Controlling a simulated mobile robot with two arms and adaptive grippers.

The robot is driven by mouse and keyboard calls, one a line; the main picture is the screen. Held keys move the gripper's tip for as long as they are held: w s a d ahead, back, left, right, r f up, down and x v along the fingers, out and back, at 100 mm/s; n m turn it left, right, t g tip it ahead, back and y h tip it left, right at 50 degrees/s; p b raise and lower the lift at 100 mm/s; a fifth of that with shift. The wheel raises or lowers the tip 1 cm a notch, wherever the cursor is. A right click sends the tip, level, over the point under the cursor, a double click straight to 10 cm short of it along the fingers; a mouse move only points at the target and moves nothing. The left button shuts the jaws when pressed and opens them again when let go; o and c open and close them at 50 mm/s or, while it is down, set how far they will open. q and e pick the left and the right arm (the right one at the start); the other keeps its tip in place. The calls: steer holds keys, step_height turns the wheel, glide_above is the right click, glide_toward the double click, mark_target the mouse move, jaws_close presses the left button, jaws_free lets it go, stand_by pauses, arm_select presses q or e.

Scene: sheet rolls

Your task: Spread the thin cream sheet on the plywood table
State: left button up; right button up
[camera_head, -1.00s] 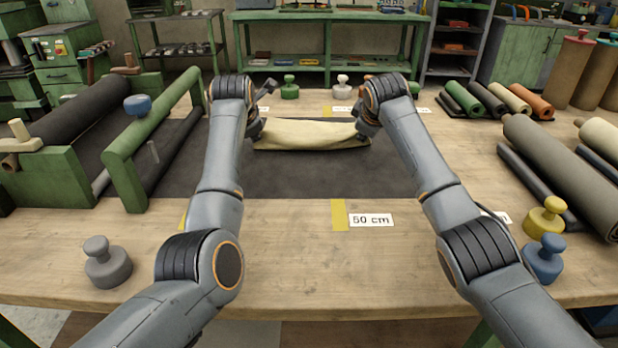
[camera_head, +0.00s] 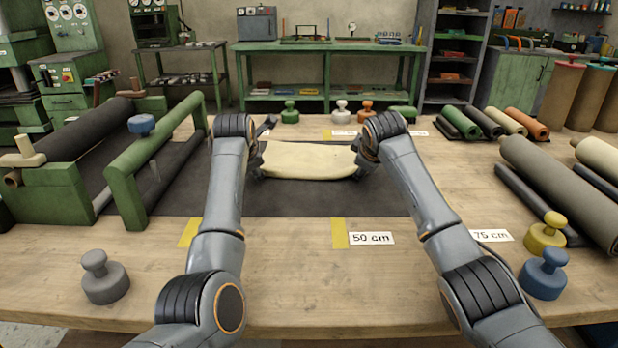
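The thin cream sheet (camera_head: 310,160) lies folded or bunched in a flat bundle on a dark grey sheet (camera_head: 310,203) in the middle of the plywood table (camera_head: 290,270). My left gripper (camera_head: 258,168) is at the bundle's left end and my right gripper (camera_head: 360,165) is at its right end. Both grippers are partly hidden behind my own wrists, so I cannot see whether their fingers are closed on the cream sheet.
A green roll stand (camera_head: 125,190) with a black roll is at the left. Rolls, including a large grey-brown one (camera_head: 560,185), lie at the right. Weights stand around: grey (camera_head: 104,280), yellow (camera_head: 545,235), blue (camera_head: 543,275), and several at the back. The front middle is clear.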

arm_select(q)
steer(key=r, duration=0.1)
steer(key=s+r, duration=0.1)
steer(key=r, duration=0.1)
steer(key=shift+s+r, duration=0.15)
arm_select(e)
steer(key=r, duration=0.1)
steer(key=s+r, duration=0.1)
steer(key=r, duration=0.1)
steer(key=shift+s+r, duration=0.15)
steer(key=shift+s, duration=0.05)
arm_select(q)
steer(key=v, duration=0.7)
steer(key=shift+r, duration=0.25)
arm_select(e)
steer(key=v, duration=0.7)
steer(key=shift+r, duration=0.25)
steer(key=shift+w, duration=0.1)
